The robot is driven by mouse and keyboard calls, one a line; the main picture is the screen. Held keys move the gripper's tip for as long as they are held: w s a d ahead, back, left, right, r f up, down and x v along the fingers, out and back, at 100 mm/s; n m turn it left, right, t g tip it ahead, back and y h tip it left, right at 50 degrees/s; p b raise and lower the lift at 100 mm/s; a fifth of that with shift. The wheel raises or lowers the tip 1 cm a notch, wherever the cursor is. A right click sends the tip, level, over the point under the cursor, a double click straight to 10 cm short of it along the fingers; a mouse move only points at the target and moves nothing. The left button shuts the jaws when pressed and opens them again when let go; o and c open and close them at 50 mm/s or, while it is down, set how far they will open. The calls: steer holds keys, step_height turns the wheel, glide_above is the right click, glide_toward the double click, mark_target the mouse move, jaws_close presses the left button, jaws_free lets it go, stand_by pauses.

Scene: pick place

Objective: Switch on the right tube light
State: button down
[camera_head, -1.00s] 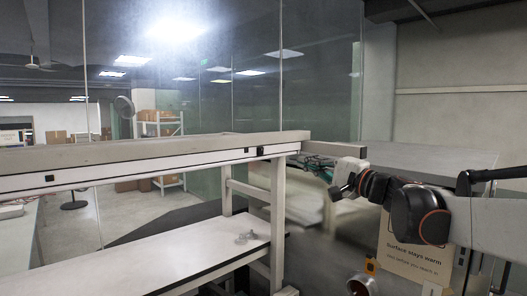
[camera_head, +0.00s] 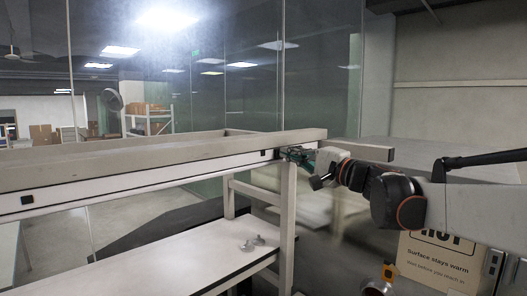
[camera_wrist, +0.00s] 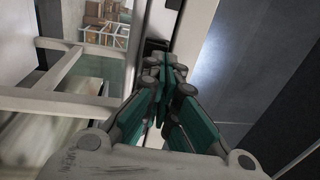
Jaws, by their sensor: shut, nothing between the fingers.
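A long white light strip (camera_head: 140,182) runs along the front of the shelf's upper beam. It has a small black square (camera_head: 264,153) near its right end and another black square (camera_head: 27,200) at the left. My gripper (camera_head: 284,153) is at the right end of the strip, just right of the near black square. Its green-padded fingers are shut with nothing between them. In the wrist view the fingertips (camera_wrist: 164,62) lie close to a dark block (camera_wrist: 156,46) on the beam. I cannot tell whether they touch it. The fingers hide part of the strip's end.
The upper beam (camera_head: 170,150) and a right post (camera_head: 288,215) frame the shelf. Small grey pieces (camera_head: 253,243) lie on the white lower shelf (camera_head: 180,262). A warning sign (camera_head: 440,258) stands below my arm. Glass panels (camera_head: 250,85) are behind.

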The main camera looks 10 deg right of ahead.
steer(key=shift+a+r+p, duration=0.15)
steer(key=shift+r+p, duration=0.15)
steer(key=shift+p, duration=0.05)
stand_by(0.3)
